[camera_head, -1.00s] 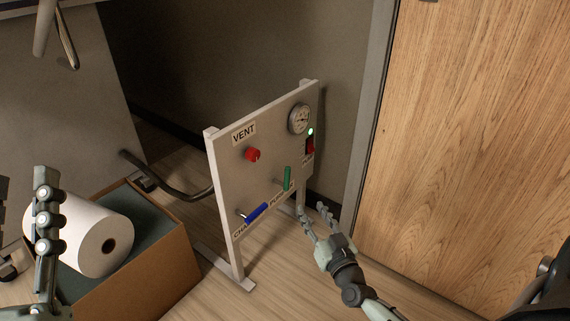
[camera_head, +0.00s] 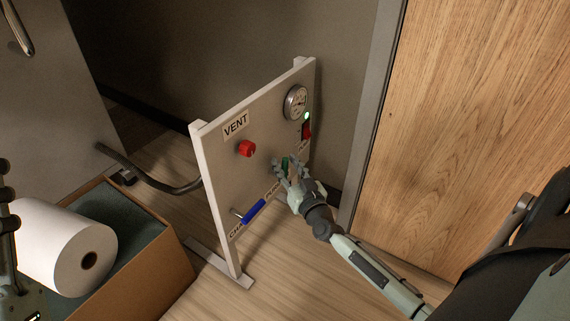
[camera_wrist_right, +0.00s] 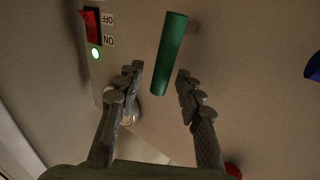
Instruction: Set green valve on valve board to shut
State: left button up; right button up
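The valve board (camera_head: 222,172) is a pale upright panel on feet. The green valve (camera_head: 285,163) has a bar handle, partly hidden by my right fingers in the head view. The whole green handle (camera_wrist_right: 169,55) shows in the right wrist view, slightly tilted, its stem near its upper end there. My right gripper (camera_head: 287,172) is at the handle, open, with one finger on each side of it; gaps show between handle and fingers in the wrist view (camera_wrist_right: 159,78). My left gripper (camera_head: 6,195) is cut off at the left edge, so its state is unclear.
The board also carries a blue handle (camera_head: 253,211), a red knob (camera_head: 247,148), a gauge (camera_head: 296,103) and a red switch (camera_head: 306,131) under a lit green lamp (camera_head: 307,116). A cardboard box (camera_head: 150,275) with a white roll (camera_head: 55,245) stands left. A wooden door (camera_head: 480,120) is right.

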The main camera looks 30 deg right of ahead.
jog(key=shift+w+d, duration=0.1)
jog(key=shift+w, duration=0.3)
grip_shut()
